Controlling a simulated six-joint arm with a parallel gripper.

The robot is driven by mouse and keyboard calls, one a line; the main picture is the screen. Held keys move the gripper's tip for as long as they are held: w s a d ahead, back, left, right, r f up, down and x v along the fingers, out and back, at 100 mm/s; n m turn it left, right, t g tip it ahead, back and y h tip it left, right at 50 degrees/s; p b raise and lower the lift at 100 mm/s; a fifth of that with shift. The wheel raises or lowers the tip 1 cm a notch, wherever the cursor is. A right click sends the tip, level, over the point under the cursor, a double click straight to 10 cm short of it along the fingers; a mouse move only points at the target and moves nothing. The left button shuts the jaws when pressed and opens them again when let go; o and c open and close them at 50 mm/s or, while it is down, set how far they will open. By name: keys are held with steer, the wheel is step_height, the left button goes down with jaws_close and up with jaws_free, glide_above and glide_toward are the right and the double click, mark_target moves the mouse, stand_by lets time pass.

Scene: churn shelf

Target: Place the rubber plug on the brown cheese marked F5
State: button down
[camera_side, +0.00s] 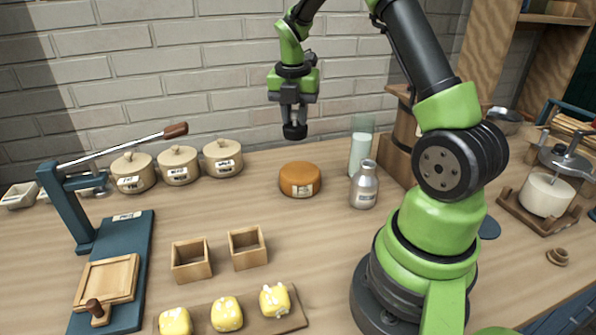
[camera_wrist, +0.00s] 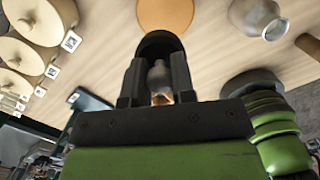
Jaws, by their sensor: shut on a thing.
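My gripper (camera_side: 295,112) is shut on the dark rubber plug (camera_side: 295,131) and holds it in the air, above the brown cheese. The brown cheese (camera_side: 300,179) is a round orange-brown wheel with a small label on its front, too small to read, lying on the table. The plug and the cheese are apart. In the wrist view the dark plug (camera_wrist: 160,42) shows between and beyond the fingers, and the cheese (camera_wrist: 166,14) is partly cut off at the top edge.
A metal bottle (camera_side: 364,186) stands right of the cheese, with a glass of milk (camera_side: 359,150) behind it. Several lidded pots (camera_side: 178,165) stand to the left. Two wooden boxes (camera_side: 191,262) and a board of butter pieces (camera_side: 292,318) are in front.

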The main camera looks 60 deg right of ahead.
steer(key=shift+s+d+f+m, duration=0.3)
steer(key=shift+d+f+m, duration=0.1)
steer(key=shift+d+f, duration=0.35)
step_height(320, 180, down, 8)
steer(key=shift+w, duration=0.1)
steer(key=shift+f, duration=0.1)
steer(key=c, duration=1)
jaws_free()
steer(key=shift+o, duration=0.2)
